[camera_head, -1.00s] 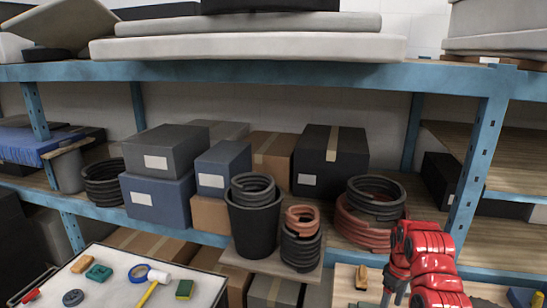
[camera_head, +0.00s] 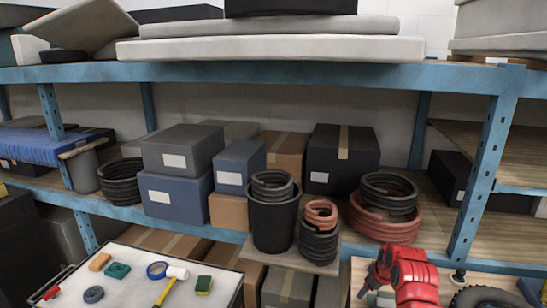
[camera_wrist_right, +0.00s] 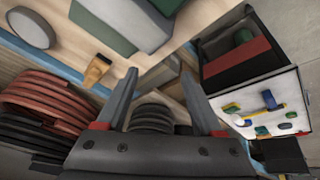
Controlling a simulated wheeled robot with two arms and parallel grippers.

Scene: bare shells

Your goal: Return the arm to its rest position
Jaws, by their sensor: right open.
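My red right arm (camera_head: 408,277) comes in at the lower right of the head view, in front of the shelving. Its gripper (camera_head: 366,282) points down and left at the end of the arm. In the right wrist view the two grey fingers of my right gripper (camera_wrist_right: 160,84) are spread apart with nothing between them. My left arm and gripper are not in view.
Blue shelving (camera_head: 300,72) holds boxes, a black bin (camera_head: 272,222) and stacked coils (camera_head: 385,210) close by the right arm. A white-topped table (camera_head: 130,285) with several small tools stands at lower left. A black coil (camera_head: 488,298) lies at lower right.

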